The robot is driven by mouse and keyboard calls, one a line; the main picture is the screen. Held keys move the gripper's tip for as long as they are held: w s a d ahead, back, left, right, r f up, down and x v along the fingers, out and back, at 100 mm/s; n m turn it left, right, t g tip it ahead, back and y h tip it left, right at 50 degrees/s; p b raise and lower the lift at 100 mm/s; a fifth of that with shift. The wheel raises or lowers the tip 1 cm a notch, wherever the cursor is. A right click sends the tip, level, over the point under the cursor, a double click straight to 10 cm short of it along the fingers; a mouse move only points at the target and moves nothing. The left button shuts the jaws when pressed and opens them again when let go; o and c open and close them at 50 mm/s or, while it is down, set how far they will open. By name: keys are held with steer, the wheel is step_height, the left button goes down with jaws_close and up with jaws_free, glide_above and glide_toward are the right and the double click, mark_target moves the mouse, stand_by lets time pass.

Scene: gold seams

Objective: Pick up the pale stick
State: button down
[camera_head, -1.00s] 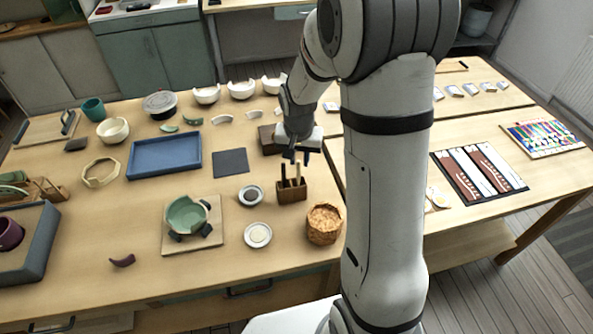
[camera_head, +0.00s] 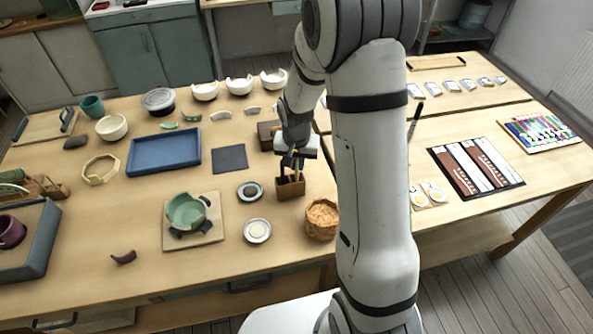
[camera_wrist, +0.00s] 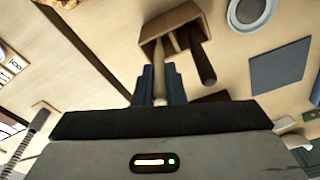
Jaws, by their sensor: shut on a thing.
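A small brown wooden holder (camera_head: 290,188) stands on the table, left of my arm. It holds a pale stick and a dark stick. In the wrist view the holder (camera_wrist: 171,22) is at the top, with the pale stick (camera_wrist: 160,84) between my fingers and the dark stick (camera_wrist: 201,60) just to the right, outside them. My gripper (camera_wrist: 160,86) is shut on the upper part of the pale stick, whose lower end is still in the holder. In the head view my gripper (camera_head: 292,160) is right above the holder and partly hides the sticks.
A woven basket (camera_head: 322,220) stands close to the holder, beside my arm. Two small dishes (camera_head: 250,190) (camera_head: 257,230) and a dark grey mat (camera_head: 229,159) lie to the left. A brown block (camera_head: 268,134) is behind the holder.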

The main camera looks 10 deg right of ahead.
step_height(320, 180, up, 10)
steer(key=shift+b, duration=0.65)
stand_by(2.1)
